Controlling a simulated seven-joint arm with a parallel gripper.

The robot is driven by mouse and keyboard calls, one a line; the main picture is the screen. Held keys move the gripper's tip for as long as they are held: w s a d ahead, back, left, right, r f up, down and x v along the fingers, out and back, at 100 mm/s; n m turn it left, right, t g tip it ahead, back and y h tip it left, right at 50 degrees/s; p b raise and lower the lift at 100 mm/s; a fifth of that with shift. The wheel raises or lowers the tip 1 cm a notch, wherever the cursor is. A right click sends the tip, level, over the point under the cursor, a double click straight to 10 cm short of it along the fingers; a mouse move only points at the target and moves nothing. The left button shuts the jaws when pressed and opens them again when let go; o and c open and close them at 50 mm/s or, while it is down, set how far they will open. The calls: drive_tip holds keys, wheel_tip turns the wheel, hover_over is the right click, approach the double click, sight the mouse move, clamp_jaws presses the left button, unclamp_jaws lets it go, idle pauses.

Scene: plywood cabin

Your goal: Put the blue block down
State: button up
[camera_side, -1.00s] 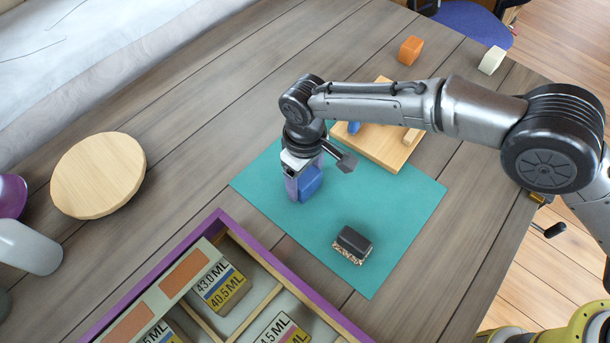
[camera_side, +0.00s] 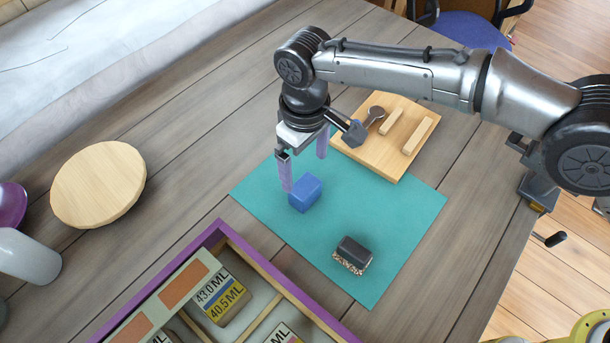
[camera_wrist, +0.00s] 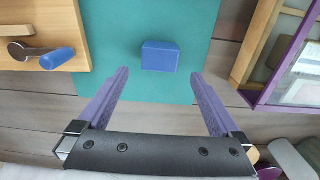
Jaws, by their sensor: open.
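The blue block (camera_side: 305,193) rests on the teal mat (camera_side: 400,218), near the mat's left part in the side view. My gripper (camera_side: 304,168) is above it, with its two purple fingers spread apart and nothing between them. In the wrist view the blue block (camera_wrist: 160,56) lies on the mat (camera_wrist: 125,30), ahead of the open fingertips (camera_wrist: 160,78) and apart from them.
A dark-topped brush-like block (camera_side: 353,254) sits on the mat. A wooden board (camera_side: 375,153) with a spoon-like tool (camera_side: 373,116) and wooden bars lies behind. A purple-edged divided tray (camera_side: 221,231) stands in front. A round wooden disc (camera_side: 97,180) lies left.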

sight(305, 185)
drive_tip(key=shift+r, duration=1.6)
drive_tip(key=d+r+m+t, duration=0.1)
drive_tip(key=d+r, duration=0.5)
drive_tip(key=d, duration=0.3)
drive_tip(key=d+r+m+y, duration=0.1)
drive_tip(key=d+r+m, duration=0.1)
drive_tip(key=d+r, duration=0.55)
drive_tip(key=d+r+m+t, duration=0.1)
drive_tip(key=d+r, duration=0.3)
drive_tip(key=d, duration=0.7)
drive_tip(key=s+d+r+m+t, duration=0.1)
drive_tip(key=s+d+m+t, duration=0.1)
drive_tip(key=s+d, duration=0.85)
drive_tip(key=s+d+f+m, duration=0.1)
drive_tip(key=s+d+f, duration=0.1)
drive_tip(key=s+d, duration=0.2)
drive_tip(key=s+d+f+m+t+h, duration=0.1)
drive_tip(key=s+d+f+m, duration=0.1)
drive_tip(key=s+d, duration=0.3)
drive_tip(key=shift+s+f+t, duration=0.3)
drive_tip(key=shift+s+f, duration=0.55)
drive_tip(key=shift+s, duration=0.15)
